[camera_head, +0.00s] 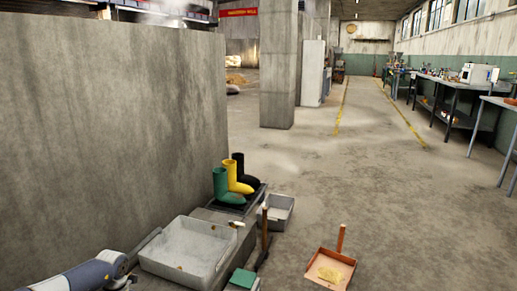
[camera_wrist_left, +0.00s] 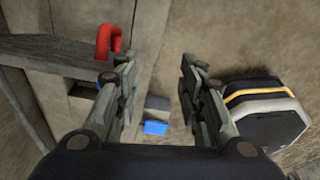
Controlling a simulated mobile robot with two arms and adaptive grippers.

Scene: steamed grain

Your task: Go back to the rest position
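My left arm comes in at the bottom left of the head view, with part of my left gripper (camera_head: 126,281) at the picture's lower edge, beside the grey tray. In the left wrist view my left gripper (camera_wrist_left: 157,72) has its two fingers well apart, with nothing held between them. Floor and a small blue object (camera_wrist_left: 155,127) show beyond the gap. My right gripper is not in view.
A shallow grey tray (camera_head: 186,247), green, yellow and black boots (camera_head: 231,183) and a grey bin (camera_head: 281,208) stand by a concrete wall (camera_head: 105,130). An orange dustpan (camera_head: 321,280) holding yellowish material lies right. Workbenches (camera_head: 455,88) line the far right. The middle floor is clear.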

